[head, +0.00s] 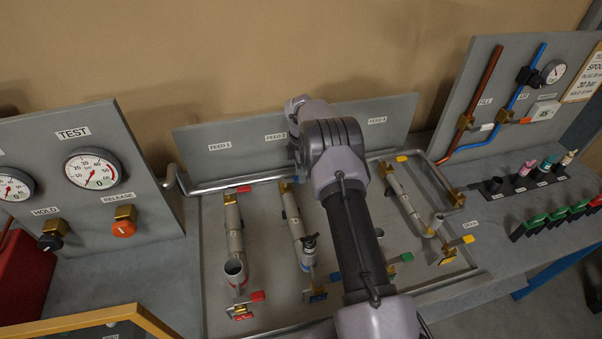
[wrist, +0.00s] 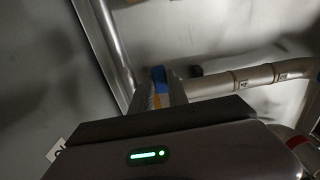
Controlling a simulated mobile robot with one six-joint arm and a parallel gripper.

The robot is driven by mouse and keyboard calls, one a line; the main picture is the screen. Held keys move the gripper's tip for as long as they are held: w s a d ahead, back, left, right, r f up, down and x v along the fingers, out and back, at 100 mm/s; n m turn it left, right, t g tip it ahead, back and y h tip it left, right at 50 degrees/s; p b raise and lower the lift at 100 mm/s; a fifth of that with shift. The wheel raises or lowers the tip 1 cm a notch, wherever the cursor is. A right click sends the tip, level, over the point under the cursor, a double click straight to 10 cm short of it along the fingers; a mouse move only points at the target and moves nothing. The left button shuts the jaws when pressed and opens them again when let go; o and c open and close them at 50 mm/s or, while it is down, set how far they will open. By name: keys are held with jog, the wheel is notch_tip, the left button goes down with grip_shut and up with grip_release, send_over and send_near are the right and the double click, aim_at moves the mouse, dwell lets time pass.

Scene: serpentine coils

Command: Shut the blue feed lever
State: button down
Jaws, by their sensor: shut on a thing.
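In the wrist view, a blue lever handle (wrist: 158,74) shows between the fingertips of my gripper (wrist: 165,88), which is shut on it. Another blue lever (head: 336,277) sits at the lower end of that line. How far the held lever is turned cannot be told.
A red upper lever (head: 243,188) stands left of my arm, a yellow one (head: 402,158) to the right. A metal rail (head: 235,183) crosses the board's back. Gauge panels (head: 75,130) stand at left and right. Green-handled clips (head: 557,213) lie far right.

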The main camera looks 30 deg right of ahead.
dwell(0.4)
jog(key=c, duration=1.3)
grip_release()
notch_tip(320, 180, up, 18)
jog(key=p, duration=0.2)
jog(key=shift+f+p, duration=0.25)
jog(key=shift+p, duration=0.1)
